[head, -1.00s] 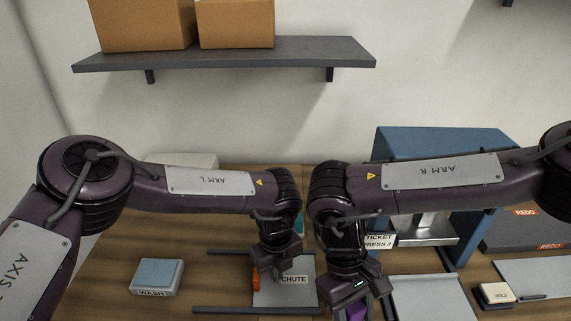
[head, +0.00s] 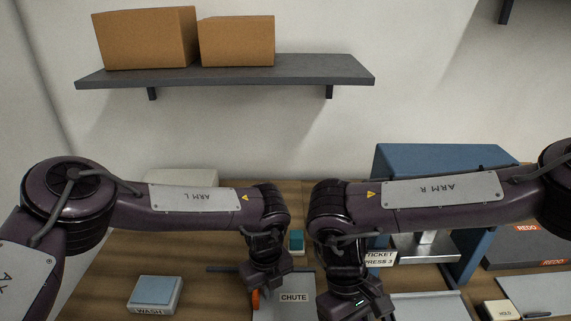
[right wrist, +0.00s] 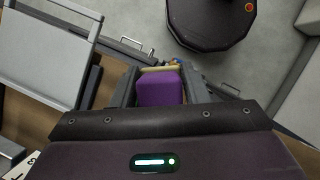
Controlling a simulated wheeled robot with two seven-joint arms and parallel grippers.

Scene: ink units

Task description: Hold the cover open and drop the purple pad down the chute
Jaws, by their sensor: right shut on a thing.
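The purple pad (right wrist: 160,88) sits between the fingers of my right gripper (right wrist: 160,84), which is shut on it. In the head view my right gripper (head: 356,304) is low, just right of the chute, and the pad does not show there. The grey panel (head: 285,311) labelled CHUTE lies at the bottom middle of the head view. My left gripper (head: 267,288) is over its left side, by an orange part (head: 255,300). My left fingertips are hidden, so I cannot tell their grip or whether the cover is raised.
A blue ticket press (head: 440,160) stands at the right behind my right arm. A WASH block (head: 154,294) is at the left, and a teal-topped block (head: 296,241) is behind the chute. Bare wood lies between the WASH block and the chute.

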